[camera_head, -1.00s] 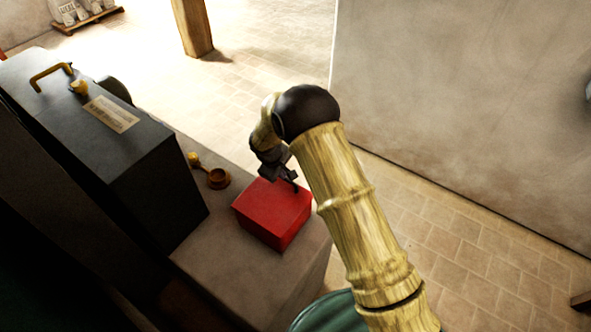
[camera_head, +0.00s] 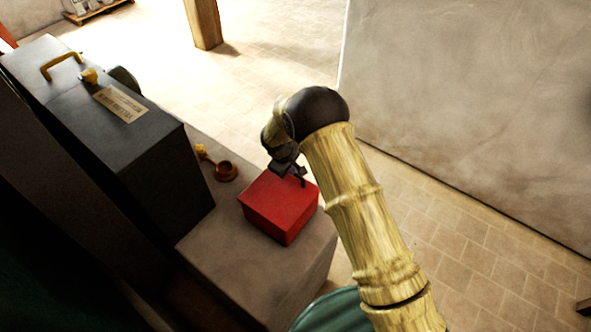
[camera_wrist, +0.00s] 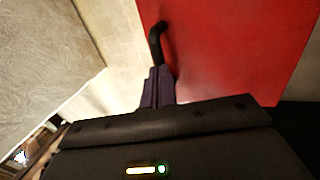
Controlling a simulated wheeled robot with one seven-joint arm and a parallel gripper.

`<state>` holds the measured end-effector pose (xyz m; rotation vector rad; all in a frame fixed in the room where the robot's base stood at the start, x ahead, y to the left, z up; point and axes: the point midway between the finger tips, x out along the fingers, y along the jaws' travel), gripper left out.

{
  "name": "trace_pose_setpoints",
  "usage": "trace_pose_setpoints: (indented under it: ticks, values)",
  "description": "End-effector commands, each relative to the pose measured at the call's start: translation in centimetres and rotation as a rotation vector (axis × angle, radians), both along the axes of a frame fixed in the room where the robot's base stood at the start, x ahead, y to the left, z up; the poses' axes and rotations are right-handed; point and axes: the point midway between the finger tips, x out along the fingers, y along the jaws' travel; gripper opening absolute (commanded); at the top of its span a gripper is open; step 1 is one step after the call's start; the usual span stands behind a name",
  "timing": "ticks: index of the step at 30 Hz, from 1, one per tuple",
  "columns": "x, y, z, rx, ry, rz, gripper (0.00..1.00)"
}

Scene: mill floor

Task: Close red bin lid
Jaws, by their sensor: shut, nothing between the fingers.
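The red bin (camera_head: 279,207) stands on a stone-like block, and its flat red top looks shut in the head view. In the wrist view the red lid surface (camera_wrist: 235,50) fills the upper right. My gripper (camera_head: 303,180) is over the bin's far right edge, with its fingers together and nothing between them. In the wrist view the fingers (camera_wrist: 158,85) lie at the left edge of the red surface. I cannot tell whether they touch it.
A large dark box (camera_head: 120,125) with a yellow handle stands to the left. A pale wall (camera_head: 470,110) is on the right. Bare block top (camera_head: 225,250) lies in front.

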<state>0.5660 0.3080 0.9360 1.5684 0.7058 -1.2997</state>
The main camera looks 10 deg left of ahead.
Motion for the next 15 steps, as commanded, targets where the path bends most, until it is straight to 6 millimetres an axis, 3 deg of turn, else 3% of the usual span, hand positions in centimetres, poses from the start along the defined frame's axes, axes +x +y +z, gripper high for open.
trace_pose_setpoints:
  ticks: [15]
  values:
    - [-1.2,0.6,6.5,0.004,-0.004,0.0,0.0]
